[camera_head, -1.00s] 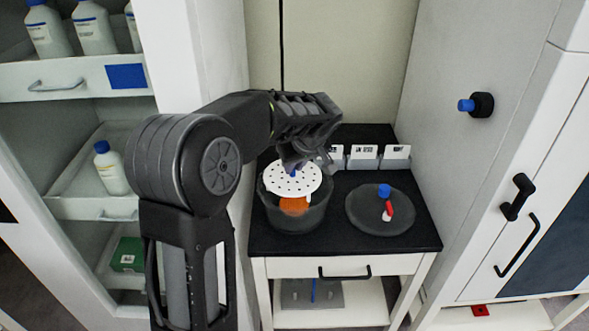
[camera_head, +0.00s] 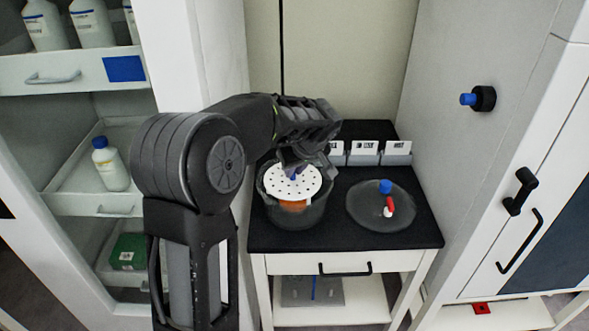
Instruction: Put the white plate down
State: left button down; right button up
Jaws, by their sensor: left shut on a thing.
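The plate is at the mouth of a dark see-through round vessel (camera_head: 292,219) on the black table top. Something orange (camera_head: 293,205) shows in the vessel below the plate. I cannot tell whether the plate touches anything inside. My right gripper is not in view.
A round clear lid (camera_head: 362,211) with a blue knob and a red-and-white valve lies on the black top (camera_head: 340,238) to the right. Labelled holders (camera_head: 364,153) stand at the back. A cabinet stands at the left, and a white wall with handles at the right.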

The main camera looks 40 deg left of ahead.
pick_arm(q)
jog(key=c, duration=1.4)
grip_release()
jog(key=shift+r, duration=0.15)
jog(key=shift+r+p, duration=0.55)
jog(key=shift+p, duration=0.25)
jog(key=b+v, duration=0.1)
jog(key=v, duration=1.1)
